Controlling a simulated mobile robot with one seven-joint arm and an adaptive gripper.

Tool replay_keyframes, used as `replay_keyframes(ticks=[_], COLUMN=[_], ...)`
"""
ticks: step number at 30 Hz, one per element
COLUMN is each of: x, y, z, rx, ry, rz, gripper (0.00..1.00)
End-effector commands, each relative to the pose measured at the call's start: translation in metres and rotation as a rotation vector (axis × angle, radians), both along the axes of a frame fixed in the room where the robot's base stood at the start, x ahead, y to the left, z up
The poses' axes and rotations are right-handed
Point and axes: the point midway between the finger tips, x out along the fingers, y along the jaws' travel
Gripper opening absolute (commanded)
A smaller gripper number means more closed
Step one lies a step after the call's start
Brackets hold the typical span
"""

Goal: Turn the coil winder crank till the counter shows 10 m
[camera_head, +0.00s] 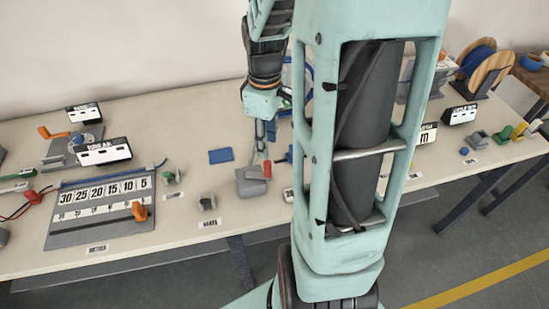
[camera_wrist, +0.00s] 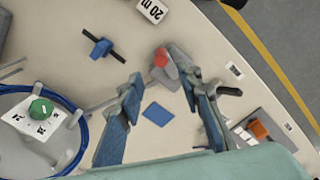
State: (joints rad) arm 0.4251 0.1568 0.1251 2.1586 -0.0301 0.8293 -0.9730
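A white counter sign (camera_wrist: 152,9) reads 20 m at the top of the wrist view. In the head view my column covers most of a sign (camera_head: 427,133), leaving an "m" visible. A reel with wooden sides and blue cable (camera_head: 485,65) stands at the far right; I cannot make out a crank on it. My gripper (camera_head: 265,150) is over the table's middle. In the wrist view my gripper (camera_wrist: 165,83) is open and empty, its fingers apart. A red knob on a grey base (camera_wrist: 178,68) lies just beyond the fingertips; contact is not visible.
A blue piece on a black rod (camera_wrist: 100,48) and a flat blue pad (camera_head: 221,155) are nearby. A numbered board (camera_head: 95,235) and BREAK signs (camera_head: 104,151) occupy the left.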

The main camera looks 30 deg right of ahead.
Motion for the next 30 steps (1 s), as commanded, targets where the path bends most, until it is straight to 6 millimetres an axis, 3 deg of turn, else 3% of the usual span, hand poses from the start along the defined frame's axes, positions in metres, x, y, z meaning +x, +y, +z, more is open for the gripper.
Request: replay_keyframes(ticks=[7,21,30], x=[0.000,0.000,0.000], y=[0.004,0.004,0.004], z=[-0.009,-0.088,-0.108], rx=[0.003,0.004,0.003], ry=[0.000,0.000,-0.002], rz=[0.096,0.091,0.091], gripper=[0.33,0.33,0.33])
